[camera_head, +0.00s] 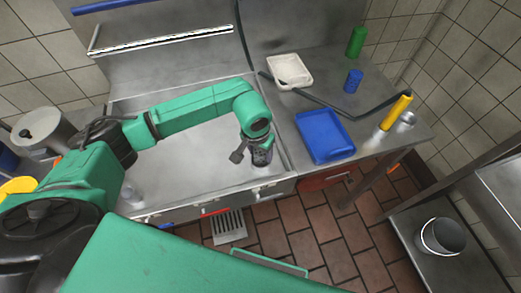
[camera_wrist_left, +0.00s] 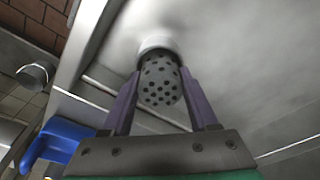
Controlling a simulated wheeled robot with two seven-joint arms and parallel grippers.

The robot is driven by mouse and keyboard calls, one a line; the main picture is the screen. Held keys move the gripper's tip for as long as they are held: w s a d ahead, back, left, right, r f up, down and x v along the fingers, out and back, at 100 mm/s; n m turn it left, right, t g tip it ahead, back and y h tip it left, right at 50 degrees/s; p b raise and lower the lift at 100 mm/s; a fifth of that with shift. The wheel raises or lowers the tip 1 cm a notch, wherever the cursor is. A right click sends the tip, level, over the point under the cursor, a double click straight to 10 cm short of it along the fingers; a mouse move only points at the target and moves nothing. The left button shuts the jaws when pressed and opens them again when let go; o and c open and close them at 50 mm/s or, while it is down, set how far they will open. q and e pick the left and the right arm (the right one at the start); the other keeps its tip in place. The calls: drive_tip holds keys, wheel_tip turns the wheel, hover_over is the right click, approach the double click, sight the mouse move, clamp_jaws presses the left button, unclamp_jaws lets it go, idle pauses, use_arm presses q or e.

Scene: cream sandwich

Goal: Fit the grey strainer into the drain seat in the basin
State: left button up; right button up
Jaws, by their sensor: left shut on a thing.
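The grey strainer (camera_wrist_left: 161,84), a small perforated cup, sits between the purple fingers of my left gripper (camera_wrist_left: 160,76) in the left wrist view. The gripper is shut on it. A pale ring (camera_wrist_left: 157,43) shows at its far end; I cannot tell whether this is the strainer's rim or the drain seat. In the head view my left gripper (camera_head: 262,155) is over the right part of the steel basin (camera_head: 190,165), and the strainer is not clear there. The drain seat cannot be made out for certain. My right gripper is not in view.
Right of the basin, the counter holds a blue tray (camera_head: 324,135), a white tray (camera_head: 290,71), a blue can (camera_head: 354,80), a green bottle (camera_head: 356,41) and a yellow cylinder (camera_head: 396,112). A metal bucket (camera_head: 441,236) stands at the lower right. The basin's middle looks clear.

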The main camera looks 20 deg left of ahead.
use_arm(q)
drive_tip(key=shift+f, duration=0.1)
drive_tip(key=o, duration=1.4)
drive_tip(key=shift+r, duration=0.6)
drive_tip(key=r+b, duration=0.1)
drive_tip(key=r, duration=0.2)
drive_tip(key=s+r+b, duration=0.1)
drive_tip(key=r, duration=0.3)
drive_tip(key=r+b, duration=0.1)
drive_tip(key=r, duration=0.3)
drive_tip(key=shift+s+a, duration=0.2)
drive_tip(key=shift+s, duration=0.2)
